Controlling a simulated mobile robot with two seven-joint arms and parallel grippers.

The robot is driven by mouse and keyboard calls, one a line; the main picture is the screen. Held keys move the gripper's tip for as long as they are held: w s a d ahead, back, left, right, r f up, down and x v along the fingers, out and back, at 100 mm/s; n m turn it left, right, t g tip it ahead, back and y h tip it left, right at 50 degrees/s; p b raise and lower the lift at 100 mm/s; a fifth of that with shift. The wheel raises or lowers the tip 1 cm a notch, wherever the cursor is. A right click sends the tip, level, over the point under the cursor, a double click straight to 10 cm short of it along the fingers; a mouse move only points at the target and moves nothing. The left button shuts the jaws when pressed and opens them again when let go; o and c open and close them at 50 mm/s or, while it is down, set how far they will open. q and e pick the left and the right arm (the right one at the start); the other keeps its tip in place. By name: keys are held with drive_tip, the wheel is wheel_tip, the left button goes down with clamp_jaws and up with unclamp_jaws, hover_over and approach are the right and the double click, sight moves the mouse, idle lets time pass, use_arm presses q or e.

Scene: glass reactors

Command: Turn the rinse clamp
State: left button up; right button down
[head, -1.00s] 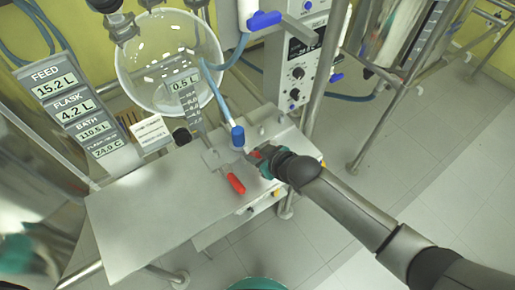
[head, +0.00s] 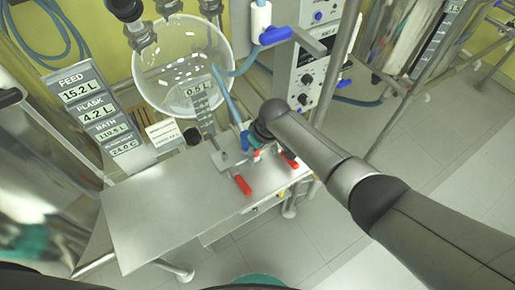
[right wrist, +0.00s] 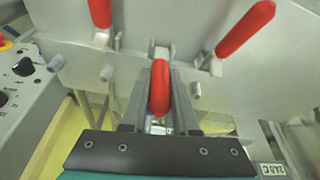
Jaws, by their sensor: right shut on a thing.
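Several toggle clamps with red handles are mounted on the steel plate (head: 160,205). One red handle (head: 243,185) lies at the left, another red handle (head: 290,160) at the right. Both also show in the right wrist view, one at top left (right wrist: 100,12) and one at right (right wrist: 245,28). My right gripper (head: 257,150) is at the clamp between them. In the right wrist view its fingers (right wrist: 160,105) are shut on the middle red handle (right wrist: 160,85). I cannot read which clamp is the rinse one. My left gripper is not in view.
A glass flask (head: 180,65) stands behind the plate, with a blue hose (head: 232,108) coming down beside it. A control box (head: 306,75) and steel posts stand at the right. A display sign (head: 95,110) stands at the left.

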drive_tip(key=shift+f, duration=0.1)
idle(0.4)
drive_tip(key=c, duration=0.7)
unclamp_jaws()
drive_tip(key=shift+r, duration=0.2)
drive_tip(key=shift+r, duration=0.3)
drive_tip(key=p+v, duration=0.4)
drive_tip(key=v, duration=1)
drive_tip(key=shift+r, duration=0.2)
drive_tip(key=shift+s, duration=0.1)
